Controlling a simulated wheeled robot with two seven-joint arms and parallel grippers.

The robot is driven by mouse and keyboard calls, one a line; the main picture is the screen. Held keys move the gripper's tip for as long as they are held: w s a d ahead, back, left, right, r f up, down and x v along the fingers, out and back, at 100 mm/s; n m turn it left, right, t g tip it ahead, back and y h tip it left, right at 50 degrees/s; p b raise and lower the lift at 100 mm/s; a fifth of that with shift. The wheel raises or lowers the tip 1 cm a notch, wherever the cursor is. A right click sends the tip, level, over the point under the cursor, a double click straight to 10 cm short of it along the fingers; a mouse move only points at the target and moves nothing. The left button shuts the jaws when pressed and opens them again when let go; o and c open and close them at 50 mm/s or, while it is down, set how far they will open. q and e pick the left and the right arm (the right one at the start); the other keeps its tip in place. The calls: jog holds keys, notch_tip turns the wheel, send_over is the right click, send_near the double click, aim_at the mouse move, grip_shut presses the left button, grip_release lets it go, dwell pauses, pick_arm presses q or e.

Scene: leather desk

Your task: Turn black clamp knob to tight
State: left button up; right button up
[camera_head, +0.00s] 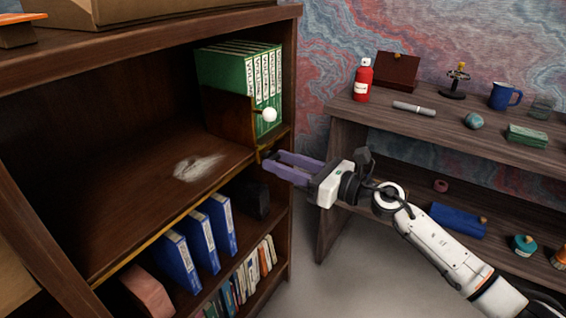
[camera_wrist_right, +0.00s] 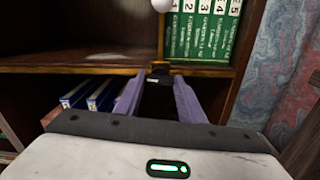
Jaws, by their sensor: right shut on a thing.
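My right gripper (camera_head: 272,161) reaches in from the right to the front edge of the bookcase's middle shelf. Its two purple fingers are shut on the small black clamp knob (camera_wrist_right: 160,75), which shows between the fingertips in the right wrist view, just below the shelf edge. In the head view the fingers mostly hide the knob. A white ball (camera_head: 269,115) sits above the gripper, in front of a dark brown panel (camera_head: 228,117) beside the green binders. The ball also shows at the top of the right wrist view (camera_wrist_right: 162,5). My left gripper is out of view.
Several green binders (camera_head: 262,65) stand on the middle shelf (camera_head: 140,222), whose left part is clear except for a pale dusty patch. Blue binders (camera_head: 176,263) and books fill the shelf below. A side table (camera_head: 440,124) at right holds a red bottle (camera_head: 363,82) and a mug (camera_head: 502,96).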

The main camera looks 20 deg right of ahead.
jog(key=shift+r+m+p, duration=0.1)
jog(key=shift+m+p, duration=0.35)
jog(key=shift+m, duration=0.35)
jog(key=shift+m+p, duration=0.3)
jog(key=shift+p, duration=0.25)
jog(key=m+p, duration=0.3)
jog(key=m, duration=0.1)
jog(key=shift+m, duration=0.3)
jog(key=m+p, duration=0.3)
jog(key=m, duration=0.1)
jog(key=shift+m, duration=0.3)
jog(key=shift+m+p, duration=0.7)
jog(key=shift+m, duration=0.1)
jog(key=m+p, duration=0.1)
jog(key=m, duration=0.2)
jog(key=shift+p, duration=0.4)
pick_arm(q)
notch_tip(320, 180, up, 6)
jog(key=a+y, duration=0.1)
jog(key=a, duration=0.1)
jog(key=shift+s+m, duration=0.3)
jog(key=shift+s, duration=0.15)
pick_arm(e)
jog(key=shift+m, duration=0.4)
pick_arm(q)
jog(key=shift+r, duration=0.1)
